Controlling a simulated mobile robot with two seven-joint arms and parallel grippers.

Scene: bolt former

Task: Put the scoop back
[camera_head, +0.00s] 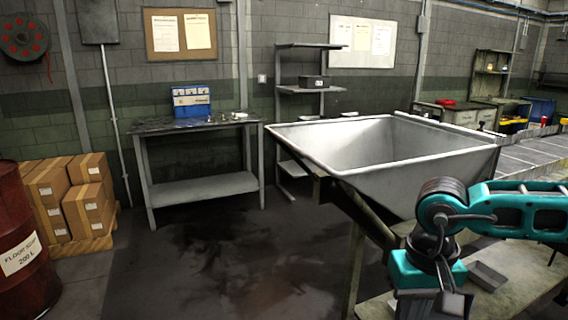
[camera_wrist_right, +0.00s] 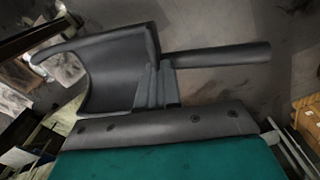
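The scoop (camera_wrist_right: 108,65) is dark grey, with an open, curved bowl at the left of the right wrist view and a straight handle (camera_wrist_right: 218,57) reaching right. My right gripper (camera_wrist_right: 156,82) has its fingers together at the handle, close to the bowl, and is shut on the scoop. The scoop hangs clear of the floor seen behind it. In the head view my teal right arm comes in from the right and bends down at the lower right; the scoop cannot be made out there. My left gripper is in neither view.
A large metal hopper (camera_head: 330,160) on a frame stands just beyond my right arm. A small grey tray (camera_head: 488,276) lies on a low bench (camera_head: 515,262) beside the arm. A worktable (camera_head: 200,124), boxes (camera_head: 88,205) and a red drum (camera_head: 22,250) stand left. The middle floor is clear.

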